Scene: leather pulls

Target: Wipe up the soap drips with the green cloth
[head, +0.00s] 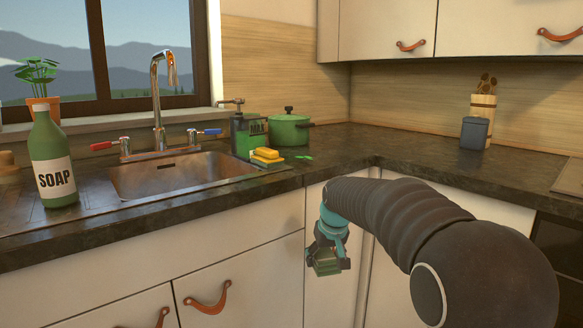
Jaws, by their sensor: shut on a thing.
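My gripper (327,258) hangs in front of the white lower cabinets, below the counter edge. It is shut on a small folded green thing, which looks like the green cloth (326,268); the fingers hide part of it. Small bright green marks, likely soap drips (303,157), lie on the dark counter right of the sponges. My gripper is apart from them, lower and nearer to me. A green bottle labelled SOAP (55,160) stands upright left of the sink.
The sink (180,173) is to the left. The counter (400,150) to the right is mostly clear up to a grey canister (474,133).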

